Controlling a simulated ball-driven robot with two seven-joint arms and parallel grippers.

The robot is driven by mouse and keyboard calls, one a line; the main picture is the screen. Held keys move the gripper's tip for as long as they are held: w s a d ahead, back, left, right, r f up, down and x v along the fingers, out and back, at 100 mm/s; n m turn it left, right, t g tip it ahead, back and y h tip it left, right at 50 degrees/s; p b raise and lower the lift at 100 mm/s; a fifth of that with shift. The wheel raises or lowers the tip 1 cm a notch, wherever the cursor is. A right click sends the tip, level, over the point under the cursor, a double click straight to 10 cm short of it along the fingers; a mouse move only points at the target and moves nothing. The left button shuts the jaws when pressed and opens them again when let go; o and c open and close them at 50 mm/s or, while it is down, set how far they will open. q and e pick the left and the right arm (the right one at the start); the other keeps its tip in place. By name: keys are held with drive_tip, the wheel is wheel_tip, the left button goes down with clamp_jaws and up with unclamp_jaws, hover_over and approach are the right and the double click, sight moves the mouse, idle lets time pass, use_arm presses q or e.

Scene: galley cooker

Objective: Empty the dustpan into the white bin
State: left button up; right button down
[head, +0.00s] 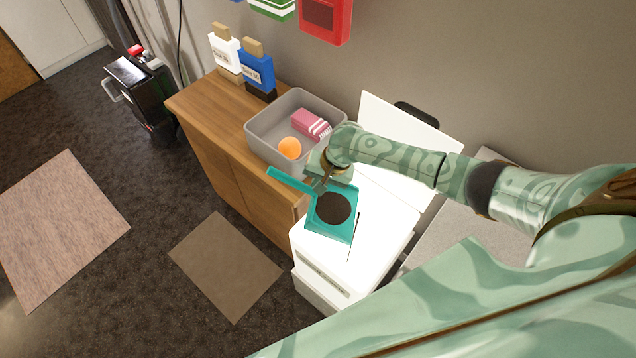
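The teal dustpan (349,224) holds a round heap of dark dirt (333,207). Its handle (288,181) points to the upper left. The pan looks about level and shows over the top of a white box-shaped unit (384,236) with a label on its front, which may be the white bin; I cannot tell if the pan rests on it. A white panel stands upright behind. My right gripper (322,185) is at the inner end of the handle, pointing down. Its fingertips are small and partly hidden, so its grip is unclear. My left gripper is out of view.
A wooden cabinet (205,114) beside the white unit carries a grey tub (263,146) with an orange ball (289,148) and a pink-and-white item (311,123). White and blue bottles (256,72) stand behind. Mats lie on the dark floor, left.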

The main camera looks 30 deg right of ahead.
drive_tip(key=shift+r, duration=0.15)
drive_tip(key=shift+s+d+r+t+y+p, duration=0.15)
drive_tip(key=shift+r+t+y+p, duration=0.15)
drive_tip(key=shift+r+y+p, duration=0.1)
idle(1.0)
drive_tip(key=shift+s+d+r+t+y, duration=0.15)
drive_tip(key=shift+d+r+t+y, duration=0.05)
drive_tip(key=shift+r+t+y, duration=0.1)
drive_tip(key=shift+p, duration=0.3)
idle(0.5)
drive_tip(key=shift+s+d+r+t+y, duration=0.2)
drive_tip(key=shift+t+y, duration=0.1)
drive_tip(key=shift+y, duration=0.1)
drive_tip(key=shift+w, duration=0.1)
drive_tip(key=shift+s+d+r+t+y+b, duration=0.3)
drive_tip(key=shift+s+d+r+t+y, duration=0.1)
drive_tip(key=shift+r+t+y, duration=0.15)
idle(0.9)
drive_tip(key=shift+d+f, duration=0.1)
